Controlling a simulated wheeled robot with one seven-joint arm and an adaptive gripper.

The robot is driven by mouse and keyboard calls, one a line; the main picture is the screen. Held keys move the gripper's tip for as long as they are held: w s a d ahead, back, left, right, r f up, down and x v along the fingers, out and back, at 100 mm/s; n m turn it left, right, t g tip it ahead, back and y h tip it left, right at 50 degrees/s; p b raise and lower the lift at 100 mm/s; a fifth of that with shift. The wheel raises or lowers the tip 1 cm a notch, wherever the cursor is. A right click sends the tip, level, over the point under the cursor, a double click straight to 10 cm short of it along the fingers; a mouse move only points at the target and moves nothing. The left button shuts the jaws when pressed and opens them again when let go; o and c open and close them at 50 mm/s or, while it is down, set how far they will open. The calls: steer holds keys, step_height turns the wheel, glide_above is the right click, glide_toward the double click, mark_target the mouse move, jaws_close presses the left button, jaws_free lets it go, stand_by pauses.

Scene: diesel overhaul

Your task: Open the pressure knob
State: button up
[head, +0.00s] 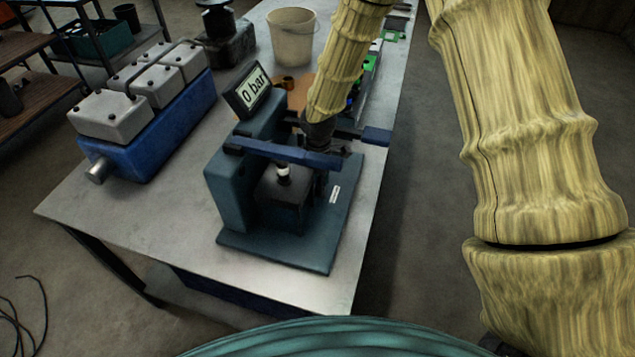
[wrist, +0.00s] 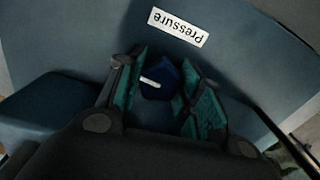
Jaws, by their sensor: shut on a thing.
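The pressure knob (wrist: 158,83) is dark blue with a white pointer mark. In the wrist view it sits between the green-padded fingers of my gripper (wrist: 163,72), which is shut on it. A white "Pressure" label (wrist: 178,27) lies just beyond the knob and appears upside down. In the head view the label (head: 335,194) is on the base plate of the blue-grey test stand (head: 285,250). My gripper (head: 319,182) is partly hidden there behind the blue lever bar, and I cannot make out the knob. The stand's display (head: 254,90) reads "0 bar".
The blue lever bar (head: 285,152) crosses the stand close to my gripper. A blue engine block with grey covers (head: 150,130) stands left on the metal table (head: 130,205). A pale bucket (head: 292,40) is behind. The table's front left is clear.

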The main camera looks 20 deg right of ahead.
steer(key=shift+w+r+n, duration=0.1)
steer(key=shift+w+n, duration=0.05)
steer(key=shift+n, duration=0.35)
steer(key=o, duration=1)
steer(key=shift+d, duration=0.1)
steer(key=shift+o, duration=0.2)
step_height(320, 180, up, 12)
stand_by(0.3)
